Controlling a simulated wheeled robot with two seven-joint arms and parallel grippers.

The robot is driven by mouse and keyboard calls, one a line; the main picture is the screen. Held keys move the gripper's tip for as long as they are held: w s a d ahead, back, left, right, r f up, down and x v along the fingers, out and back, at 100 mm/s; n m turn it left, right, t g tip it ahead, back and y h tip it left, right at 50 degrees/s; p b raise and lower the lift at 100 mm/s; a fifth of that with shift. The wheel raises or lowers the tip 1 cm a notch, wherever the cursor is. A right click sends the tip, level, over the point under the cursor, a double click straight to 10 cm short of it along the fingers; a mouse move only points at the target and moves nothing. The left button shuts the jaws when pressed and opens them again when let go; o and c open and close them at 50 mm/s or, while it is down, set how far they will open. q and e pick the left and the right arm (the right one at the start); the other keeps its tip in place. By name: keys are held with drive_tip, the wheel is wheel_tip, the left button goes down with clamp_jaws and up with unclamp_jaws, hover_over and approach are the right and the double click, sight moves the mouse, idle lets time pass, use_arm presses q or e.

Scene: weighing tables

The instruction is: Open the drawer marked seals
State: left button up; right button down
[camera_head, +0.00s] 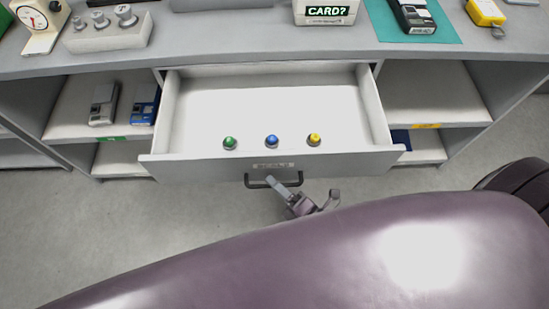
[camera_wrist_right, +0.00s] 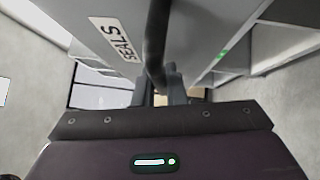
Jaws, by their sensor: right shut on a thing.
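The drawer (camera_head: 180,164) stands pulled out from under the counter in the head view. Its front carries a label (camera_wrist_right: 115,40) that reads SEALS in the right wrist view. Inside it are a green seal (camera_head: 230,143), a blue seal (camera_head: 272,141) and a yellow seal (camera_head: 314,140). A dark bar handle (camera_head: 257,182) is on the drawer front; it also shows in the right wrist view (camera_wrist_right: 157,40). My right gripper (camera_head: 284,190) is at the handle and shut on it. My left gripper is not in view.
On the counter (camera_head: 230,42) are a dial gauge (camera_head: 40,20), a weight block (camera_head: 108,32), a box marked CARD? (camera_head: 325,12), a device on a green mat (camera_head: 413,16) and a yellow device (camera_head: 486,12). Open shelves with devices (camera_head: 103,103) flank the drawer. Floor is clear at left.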

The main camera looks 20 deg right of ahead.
drive_tip(key=shift+s+a, duration=0.2)
drive_tip(key=shift+s, duration=0.6)
drive_tip(key=shift+s+a, duration=0.2)
drive_tip(key=shift+s, duration=0.55)
drive_tip(key=c, duration=1.5)
unclamp_jaws()
drive_tip(key=v, duration=0.7)
drive_tip(key=shift+s+d+b, duration=0.15)
drive_tip(key=shift+s+b, duration=0.2)
drive_tip(key=shift+b, duration=0.1)
drive_tip(key=shift+f, duration=0.1)
